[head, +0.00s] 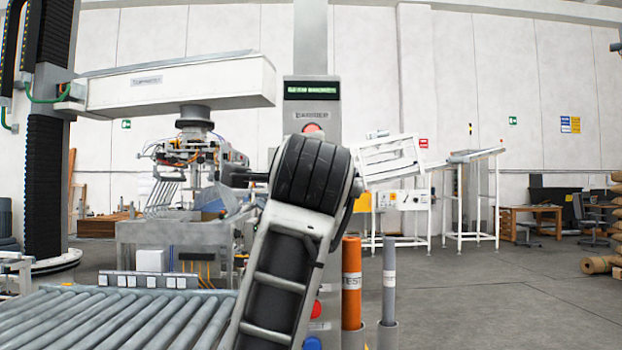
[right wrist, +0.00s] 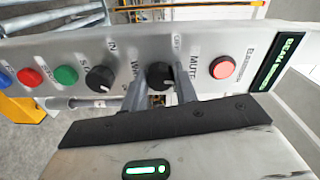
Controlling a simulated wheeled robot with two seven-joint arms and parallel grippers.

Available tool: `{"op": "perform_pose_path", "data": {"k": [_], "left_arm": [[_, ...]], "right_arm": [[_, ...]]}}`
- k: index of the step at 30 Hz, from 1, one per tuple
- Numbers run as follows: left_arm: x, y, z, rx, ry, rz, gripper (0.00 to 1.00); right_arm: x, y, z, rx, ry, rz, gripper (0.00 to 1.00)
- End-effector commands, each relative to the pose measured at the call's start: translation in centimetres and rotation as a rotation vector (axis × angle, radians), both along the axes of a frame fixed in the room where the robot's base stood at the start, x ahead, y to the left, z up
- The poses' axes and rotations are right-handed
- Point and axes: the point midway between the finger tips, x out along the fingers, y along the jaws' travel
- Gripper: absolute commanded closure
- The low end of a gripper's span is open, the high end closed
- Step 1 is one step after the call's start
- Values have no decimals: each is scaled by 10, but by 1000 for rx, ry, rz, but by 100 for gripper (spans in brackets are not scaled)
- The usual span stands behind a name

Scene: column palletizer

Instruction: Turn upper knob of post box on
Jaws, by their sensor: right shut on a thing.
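The post box (head: 311,102) is a grey upright post in the head view, with a green-lit display and a red button near its top. My arm hides much of its front. In the right wrist view its panel (right wrist: 215,45) runs sideways across the picture. The upper knob (right wrist: 159,70) is black, beside the "MUTE" lettering. My right gripper (right wrist: 160,82) has one finger on each side of this knob and is shut on it. The knob's exact setting is hard to read between the fingers. My left gripper is in neither view.
In the right wrist view a second black knob (right wrist: 99,78) sits close left of the fingers, then a green button (right wrist: 66,75). A red button (right wrist: 222,67) is to the right. A roller conveyor (head: 110,318) and orange tube (head: 352,283) flank my arm; the right floor is open.

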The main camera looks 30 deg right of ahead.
Motion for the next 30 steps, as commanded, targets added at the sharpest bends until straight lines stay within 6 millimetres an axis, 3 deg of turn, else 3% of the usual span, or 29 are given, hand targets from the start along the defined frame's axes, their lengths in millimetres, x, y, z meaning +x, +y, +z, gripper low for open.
{"op": "perform_pose_path", "data": {"k": [18,30], "left_arm": [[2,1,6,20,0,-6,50],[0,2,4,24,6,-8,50]], "right_arm": [[0,-1,0,462,-278,-1,94],[0,-1,0,606,-365,-2,94]]}}
